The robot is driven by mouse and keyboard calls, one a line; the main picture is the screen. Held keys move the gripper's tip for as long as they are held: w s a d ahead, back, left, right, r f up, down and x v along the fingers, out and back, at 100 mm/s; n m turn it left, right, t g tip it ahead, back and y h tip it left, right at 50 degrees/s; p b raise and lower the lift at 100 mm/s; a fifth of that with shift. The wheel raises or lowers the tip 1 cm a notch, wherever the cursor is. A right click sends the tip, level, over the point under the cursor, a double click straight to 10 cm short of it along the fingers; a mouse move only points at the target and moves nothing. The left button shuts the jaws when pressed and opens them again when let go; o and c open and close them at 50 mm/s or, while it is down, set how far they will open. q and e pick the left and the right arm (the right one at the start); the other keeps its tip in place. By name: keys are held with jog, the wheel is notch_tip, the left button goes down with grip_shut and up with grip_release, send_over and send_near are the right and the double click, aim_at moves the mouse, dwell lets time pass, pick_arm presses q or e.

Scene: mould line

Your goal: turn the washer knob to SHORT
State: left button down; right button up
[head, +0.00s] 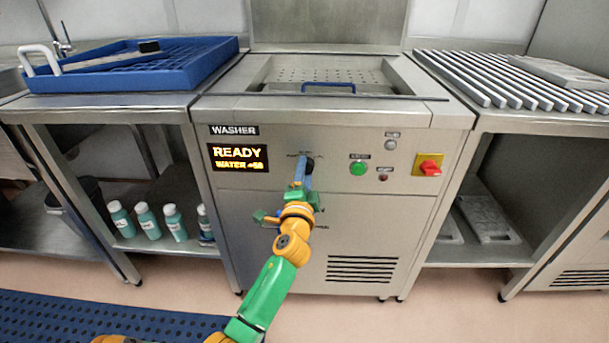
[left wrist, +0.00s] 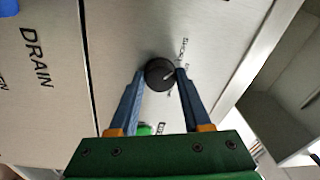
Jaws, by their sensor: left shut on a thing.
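The washer (head: 265,205) is a steel machine with a display reading READY and a WATER line. Its knob (head: 309,166) is dark and round, partly hidden behind my left gripper (head: 303,163) in the head view. In the left wrist view the black knob (left wrist: 158,75) sits between the two blue fingers of my left gripper (left wrist: 160,76), which is shut on it. A pale pointer line on the knob slants up and right in that view, towards small lettering too blurred to read surely. My right gripper is out of view.
Right of the knob are a green button (head: 358,168), a small red one (head: 383,177) and a red switch on a yellow plate (head: 429,166). A blue rack (head: 190,77) stands on the left table. Several bottles (head: 147,221) stand on the shelf below.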

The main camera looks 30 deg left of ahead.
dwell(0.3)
pick_arm(q)
jog(key=shift+c, duration=2)
grip_release()
jog(key=shift+o, duration=0.2)
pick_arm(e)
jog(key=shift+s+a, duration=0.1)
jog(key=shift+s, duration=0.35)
pick_arm(q)
jog(key=v, duration=0.7)
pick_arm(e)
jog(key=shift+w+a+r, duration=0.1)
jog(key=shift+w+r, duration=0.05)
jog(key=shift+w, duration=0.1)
